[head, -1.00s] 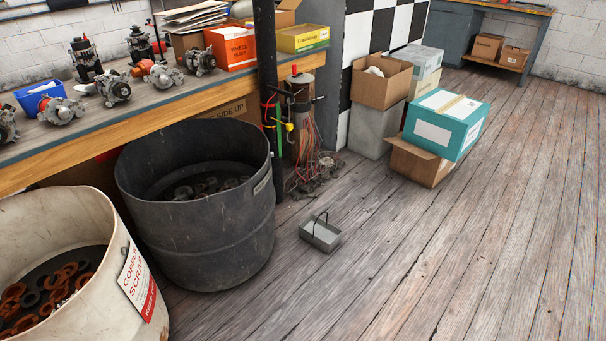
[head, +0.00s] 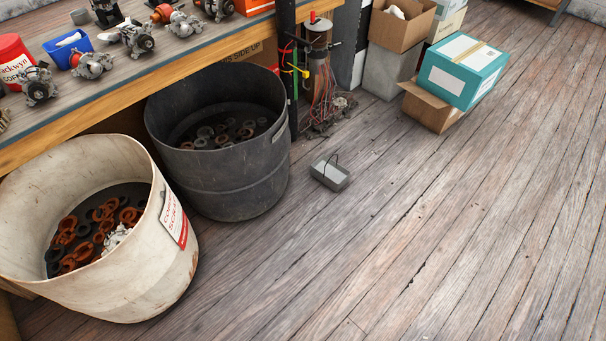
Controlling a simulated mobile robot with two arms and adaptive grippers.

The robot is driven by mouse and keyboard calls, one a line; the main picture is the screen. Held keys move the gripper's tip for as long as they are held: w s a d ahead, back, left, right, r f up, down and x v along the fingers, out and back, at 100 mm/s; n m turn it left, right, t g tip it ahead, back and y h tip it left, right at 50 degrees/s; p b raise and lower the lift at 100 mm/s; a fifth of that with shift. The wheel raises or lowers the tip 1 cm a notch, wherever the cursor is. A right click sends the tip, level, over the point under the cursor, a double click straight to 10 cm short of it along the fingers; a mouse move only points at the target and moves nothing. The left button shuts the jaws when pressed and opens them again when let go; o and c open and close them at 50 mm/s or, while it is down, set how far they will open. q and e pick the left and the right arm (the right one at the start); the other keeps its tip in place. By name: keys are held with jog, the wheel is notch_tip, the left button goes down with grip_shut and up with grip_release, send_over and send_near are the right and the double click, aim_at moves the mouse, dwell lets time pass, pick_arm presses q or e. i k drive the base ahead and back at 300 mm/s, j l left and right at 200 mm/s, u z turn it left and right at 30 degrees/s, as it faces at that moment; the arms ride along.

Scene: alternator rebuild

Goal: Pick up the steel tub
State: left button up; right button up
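A small grey rectangular steel tub (head: 331,178) with a thin dark wire handle stands on the wooden floor in the head view, just right of the dark drum. It looks upright with its handle raised. The floor around its front and right is bare. Its inside is too small to make out. Neither of my grippers is in view, and nothing is touching the tub.
A dark metal drum (head: 222,181) and a cream copper-scrap bin (head: 150,268), both holding scrap rings, stand left. A workbench (head: 130,82) with alternators runs behind them. A wired post (head: 318,70) and cardboard boxes (head: 432,107) stand behind. The right floor is clear.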

aim_at(335, 176)
jog(key=i+l+u, duration=0.1)
jog(key=l+u, duration=0.6)
jog(key=i+l+u, duration=0.1)
jog(key=l+u, duration=0.25)
jog(key=j, duration=0.1)
